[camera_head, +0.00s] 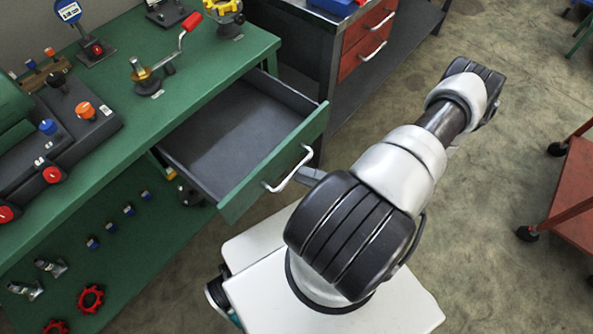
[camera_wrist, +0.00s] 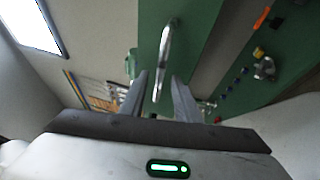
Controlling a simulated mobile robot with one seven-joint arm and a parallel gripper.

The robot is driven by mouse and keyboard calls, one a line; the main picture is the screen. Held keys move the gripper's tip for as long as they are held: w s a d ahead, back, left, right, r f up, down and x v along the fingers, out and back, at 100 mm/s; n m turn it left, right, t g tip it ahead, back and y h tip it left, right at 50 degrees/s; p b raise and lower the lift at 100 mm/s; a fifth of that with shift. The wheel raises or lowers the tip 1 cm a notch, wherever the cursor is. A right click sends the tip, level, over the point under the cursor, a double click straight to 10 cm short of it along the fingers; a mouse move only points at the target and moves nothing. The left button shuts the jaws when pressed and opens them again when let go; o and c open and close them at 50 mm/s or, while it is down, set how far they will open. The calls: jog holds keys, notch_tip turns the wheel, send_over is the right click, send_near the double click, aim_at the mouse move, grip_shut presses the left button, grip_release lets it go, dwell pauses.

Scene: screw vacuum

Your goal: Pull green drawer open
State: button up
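The green drawer (camera_head: 265,177) stands pulled out from under the green workbench (camera_head: 150,105), and its grey inside looks empty. Its white bar handle (camera_head: 290,170) is on the green front. In the wrist view the handle (camera_wrist: 166,50) runs between the two fingers of my gripper (camera_wrist: 160,74), which are apart with gaps beside the bar.
A red crank with a brass base (camera_head: 150,80), control boxes (camera_head: 75,110) and other fittings stand on the bench. A grey cabinet with red drawers (camera_head: 368,40) is behind the open drawer. A red cart (camera_head: 570,195) stands at the right. Floor (camera_head: 480,250) right of my arm is clear.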

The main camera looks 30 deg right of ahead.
jog(key=v, duration=1.3)
jog(key=shift+s+d+b, duration=0.2)
jog(key=shift+s+b, duration=0.1)
jog(key=shift+b, duration=0.1)
jog(key=shift+f, duration=0.1)
